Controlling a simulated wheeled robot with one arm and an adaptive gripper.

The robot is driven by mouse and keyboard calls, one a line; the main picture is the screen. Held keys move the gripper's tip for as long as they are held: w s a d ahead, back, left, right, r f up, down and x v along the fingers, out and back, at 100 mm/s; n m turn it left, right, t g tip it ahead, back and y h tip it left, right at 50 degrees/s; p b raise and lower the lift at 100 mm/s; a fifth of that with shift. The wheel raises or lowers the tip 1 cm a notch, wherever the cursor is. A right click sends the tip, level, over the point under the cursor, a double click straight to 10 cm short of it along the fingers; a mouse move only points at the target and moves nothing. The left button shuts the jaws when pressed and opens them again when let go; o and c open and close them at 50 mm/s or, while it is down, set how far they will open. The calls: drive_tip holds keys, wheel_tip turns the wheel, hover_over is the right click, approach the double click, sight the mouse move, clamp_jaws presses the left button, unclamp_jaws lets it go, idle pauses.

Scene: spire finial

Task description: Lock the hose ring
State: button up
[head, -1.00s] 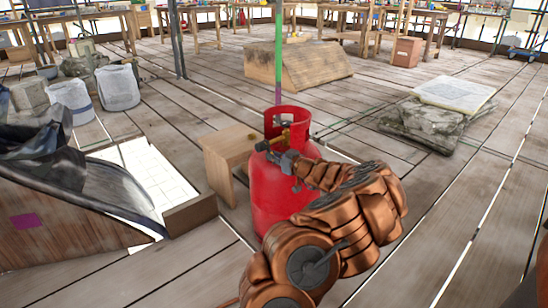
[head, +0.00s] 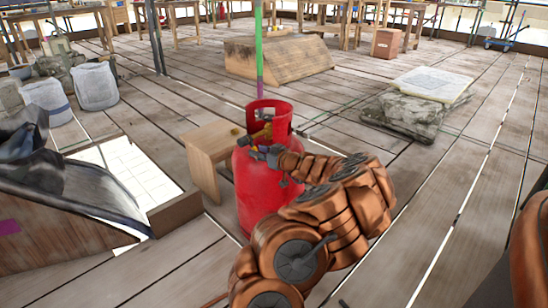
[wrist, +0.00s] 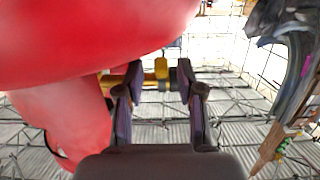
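A red gas cylinder (head: 256,192) with a round red collar stands upright on the plank floor in the head view. It also fills the upper left of the wrist view (wrist: 70,45). A brass valve (head: 262,133) sits at its top, in the collar's opening. In the wrist view, a brass bar with a yellow piece (wrist: 161,69) and a dark ring-like part (wrist: 173,77) shows at the fingertips. My gripper (wrist: 160,82) has its fingers apart, with the yellow piece seen in the gap. Whether the fingers touch the dark part is unclear. I cannot make out the hose ring for certain.
A small wooden stool (head: 207,155) stands close left of the cylinder. A pale floor opening with a wooden edge (head: 175,212) lies further left. A green pole (head: 259,50) rises behind the cylinder. Stone slabs (head: 405,113) lie at right; the floor between is clear.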

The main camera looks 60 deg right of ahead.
drive_tip(key=v, duration=1)
drive_tip(key=shift+s, duration=0.35)
drive_tip(key=shift+a, duration=0.1)
